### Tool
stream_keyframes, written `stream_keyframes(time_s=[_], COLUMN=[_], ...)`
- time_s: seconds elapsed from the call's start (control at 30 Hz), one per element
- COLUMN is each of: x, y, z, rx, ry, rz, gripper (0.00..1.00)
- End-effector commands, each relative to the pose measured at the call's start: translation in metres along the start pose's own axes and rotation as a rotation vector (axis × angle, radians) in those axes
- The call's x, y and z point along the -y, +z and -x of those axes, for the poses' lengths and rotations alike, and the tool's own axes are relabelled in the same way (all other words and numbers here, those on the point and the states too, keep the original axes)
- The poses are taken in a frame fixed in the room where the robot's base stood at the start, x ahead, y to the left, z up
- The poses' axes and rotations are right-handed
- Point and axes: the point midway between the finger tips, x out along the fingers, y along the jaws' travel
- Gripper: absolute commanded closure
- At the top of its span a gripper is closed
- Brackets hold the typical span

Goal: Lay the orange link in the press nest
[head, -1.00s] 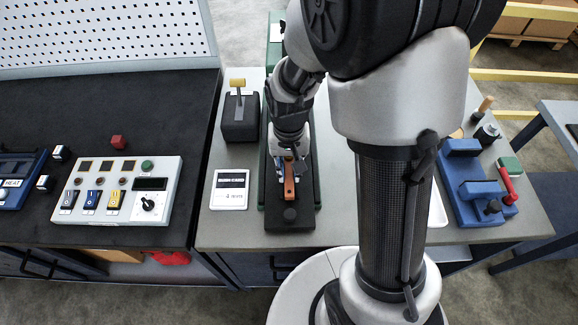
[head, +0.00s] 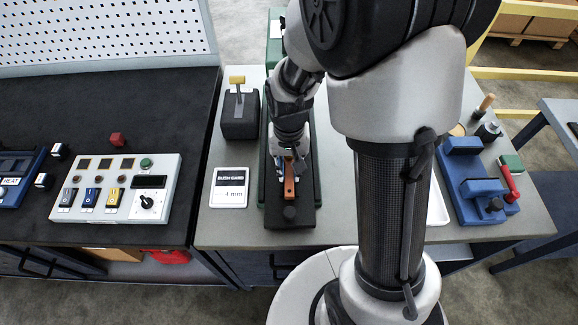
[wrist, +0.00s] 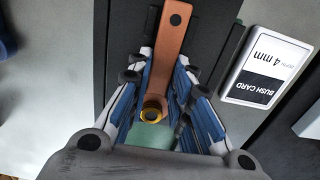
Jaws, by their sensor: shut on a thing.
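The orange link (head: 289,182) is a flat bar. In the wrist view the link (wrist: 170,55) has a dark hole at its far end and a brass-coloured ring at its near end. My gripper (head: 285,166) is shut on it, with blue-padded fingers on both sides of the link in the wrist view (wrist: 155,90). The link lies over the dark press base (head: 268,216), lengthwise along it. I cannot tell whether it touches the nest. A pale green part (wrist: 150,135) shows below the ring, between the fingers. My arm hides the back of the press.
The bush card (head: 229,188), marked 4 mm, lies left of the press. A dark block with a yellow-handled lever (head: 239,115) stands behind it. A blue fixture (head: 478,185) is at the right. A switch panel (head: 118,188) sits on the left bench.

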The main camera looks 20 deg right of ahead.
Motion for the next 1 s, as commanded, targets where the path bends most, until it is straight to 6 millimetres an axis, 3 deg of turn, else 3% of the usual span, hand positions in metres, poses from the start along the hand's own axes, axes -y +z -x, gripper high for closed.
stream_keyframes(time_s=[0.47,0.5,0.83,1.0], x=[0.0001,0.0002,0.0000,0.0000], y=[-0.0004,-0.0004,0.0000,0.0001], z=[-0.0003,-0.0003,-0.0007,-0.0008], rx=[-0.001,-0.001,0.000,0.000], ry=[0.000,0.000,0.000,0.000], rz=[0.000,0.000,0.000,0.000], gripper=[1.00,0.78,0.57,0.57])
